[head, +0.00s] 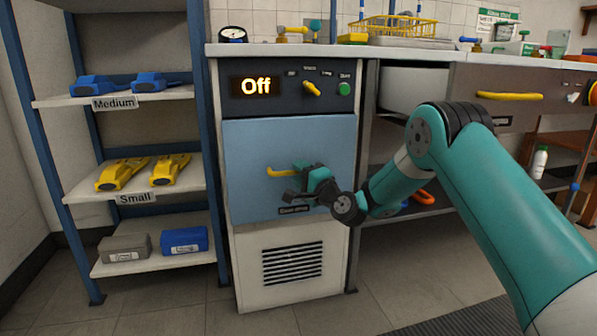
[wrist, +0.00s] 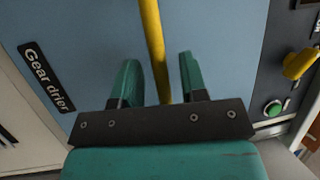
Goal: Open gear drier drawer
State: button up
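The gear drier (head: 290,150) is a cabinet with a light blue drawer front (head: 250,150) that looks closed. Its yellow handle (head: 284,171) is a horizontal bar, partly hidden by my gripper (head: 300,180). In the wrist view the handle (wrist: 152,45) runs between the two teal fingers of my gripper (wrist: 158,78), with a gap visible on both sides. The fingers are open around the handle, not closed on it. A black "Gear drier" label (wrist: 46,77) shows on the blue front.
The drier's panel has an "Off" display (head: 256,86), a yellow knob (head: 312,89) and a green button (head: 344,89). A blue-framed shelf (head: 120,97) stands at left. A drawer with a yellow handle (head: 509,96) stands open at right. The floor before the drier is clear.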

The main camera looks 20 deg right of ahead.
jog(key=shift+w+a+r, duration=0.1)
jog(key=shift+w+a, duration=0.1)
jog(key=shift+w, duration=0.2)
grip_shut()
